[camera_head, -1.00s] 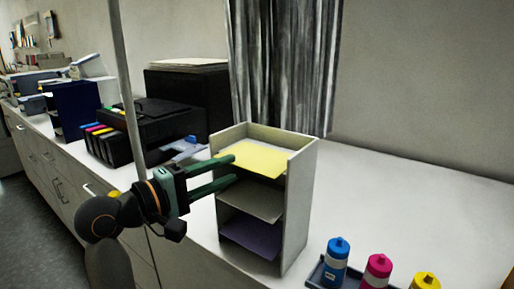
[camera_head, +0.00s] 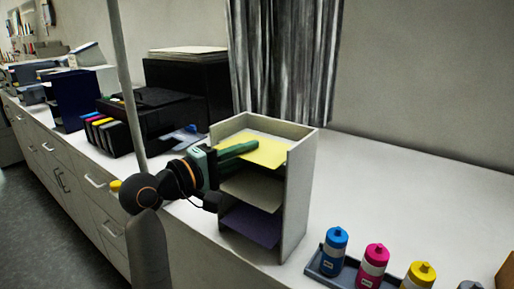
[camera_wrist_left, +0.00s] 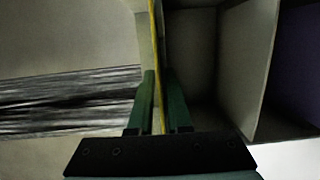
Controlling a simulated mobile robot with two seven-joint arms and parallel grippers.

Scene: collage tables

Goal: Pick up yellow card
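The yellow card (camera_head: 268,151) lies flat on the top level of a light grey shelf unit (camera_head: 297,200). My left gripper (camera_head: 240,156) reaches in from the left at the front of that level. Its upper green finger lies over the card; the lower finger is mostly hidden. In the left wrist view the card (camera_wrist_left: 156,50) shows as a thin yellow edge between the two fingers (camera_wrist_left: 160,85). The fingers are close together, with a narrow gap left beside the card. My right gripper is not in view.
A grey sheet (camera_head: 252,191) and a purple sheet (camera_head: 252,226) lie on the lower levels. A black printer (camera_head: 150,122) stands behind on the left. A tray (camera_head: 346,277) with blue, magenta and yellow bottles is at front right. The counter right of the shelf is clear.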

